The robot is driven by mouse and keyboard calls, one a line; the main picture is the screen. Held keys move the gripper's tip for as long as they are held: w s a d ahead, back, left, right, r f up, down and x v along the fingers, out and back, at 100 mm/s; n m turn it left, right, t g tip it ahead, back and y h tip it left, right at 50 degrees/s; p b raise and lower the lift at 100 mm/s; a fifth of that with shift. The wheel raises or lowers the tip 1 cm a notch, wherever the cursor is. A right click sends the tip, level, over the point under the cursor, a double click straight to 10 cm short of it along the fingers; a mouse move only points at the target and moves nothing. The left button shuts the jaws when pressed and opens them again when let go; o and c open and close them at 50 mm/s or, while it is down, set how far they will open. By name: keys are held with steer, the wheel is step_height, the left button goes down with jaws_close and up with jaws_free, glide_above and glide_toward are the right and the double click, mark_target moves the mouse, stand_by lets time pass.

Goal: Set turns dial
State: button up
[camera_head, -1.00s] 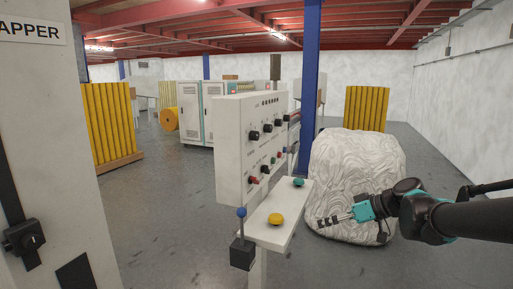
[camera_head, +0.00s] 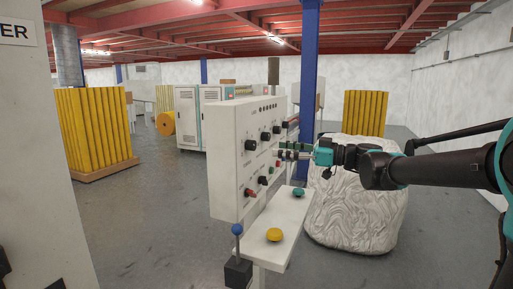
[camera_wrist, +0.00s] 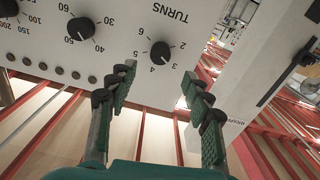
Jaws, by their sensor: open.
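The turns dial (camera_wrist: 160,53) is a round black knob under the label TURNS, with numbers around it, on the white control panel (camera_head: 225,170). In the head view it appears to be the nearest upper knob (camera_head: 250,145). My gripper (camera_head: 281,150) is in front of the panel's face. In the wrist view its fingers (camera_wrist: 158,80) are spread, with the dial just beyond the gap between the tips. They look apart from the dial, and nothing is between them. I cannot tell the dial's exact setting.
Other black knobs (camera_wrist: 80,28) sit beside the dial. Below the panel, a white shelf (camera_head: 290,220) carries a yellow button (camera_head: 274,235) and a green button (camera_head: 298,192). A blue-topped lever (camera_head: 237,230) stands at the front. A large white wrapped bale (camera_head: 350,215) stands to the right.

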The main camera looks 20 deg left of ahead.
mark_target(255, 146)
steer(key=a, duration=0.9)
steer(key=shift+w+a, duration=0.25)
steer(key=shift+w, duration=0.1)
jaws_close()
